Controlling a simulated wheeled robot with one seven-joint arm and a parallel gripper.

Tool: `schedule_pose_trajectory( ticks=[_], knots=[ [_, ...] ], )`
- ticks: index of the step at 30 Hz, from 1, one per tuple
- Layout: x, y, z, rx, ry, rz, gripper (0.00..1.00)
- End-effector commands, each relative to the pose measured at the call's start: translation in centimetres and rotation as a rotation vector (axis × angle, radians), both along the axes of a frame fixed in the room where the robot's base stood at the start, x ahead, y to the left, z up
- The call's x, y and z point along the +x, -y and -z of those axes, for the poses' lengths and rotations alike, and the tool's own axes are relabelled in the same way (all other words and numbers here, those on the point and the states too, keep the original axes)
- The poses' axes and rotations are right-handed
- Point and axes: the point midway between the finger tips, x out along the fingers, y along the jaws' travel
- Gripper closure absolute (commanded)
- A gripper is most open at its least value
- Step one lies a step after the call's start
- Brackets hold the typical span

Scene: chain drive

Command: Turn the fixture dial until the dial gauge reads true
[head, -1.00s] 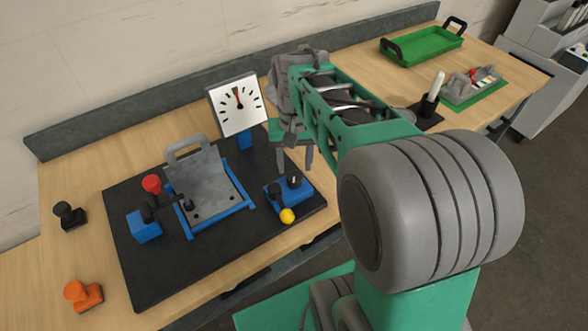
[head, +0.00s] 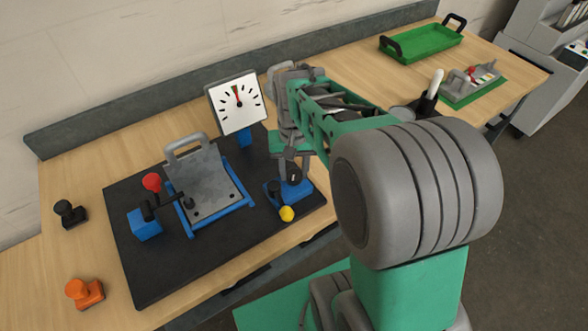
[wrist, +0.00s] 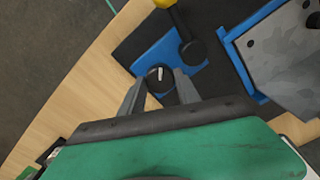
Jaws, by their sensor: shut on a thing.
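The fixture dial is a small black knob with a white mark (wrist: 159,73) on a blue block (wrist: 150,52). My gripper (wrist: 160,82) has one finger on each side of the knob and is shut on it. In the head view my gripper (head: 293,165) is over the blue block at the fixture's right, largely hiding the dial. The dial gauge (head: 238,104) is a white square face with black ticks. Its needle points nearly straight up, slightly left, by a reddish mark; the exact reading is too small to tell.
A black lever with a yellow ball (head: 286,214) sits beside the dial. A grey plate (head: 205,183) in a blue frame and a red-knobbed clamp (head: 151,182) share the black base (head: 125,262). An orange part (head: 84,292) and a black part (head: 68,213) stand left.

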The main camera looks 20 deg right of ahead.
Motion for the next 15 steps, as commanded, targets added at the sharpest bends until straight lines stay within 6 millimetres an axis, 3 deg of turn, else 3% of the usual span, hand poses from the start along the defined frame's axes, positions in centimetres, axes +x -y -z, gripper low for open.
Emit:
schedule_pose_trajectory(
  ticks=[7,15],
  knots=[
    [0.02,0.01,-0.03,0.0,0.001,0.025,1.0],
    [0.04,0.03,-0.06,0.0,0.001,0.287,1.0]
  ],
)
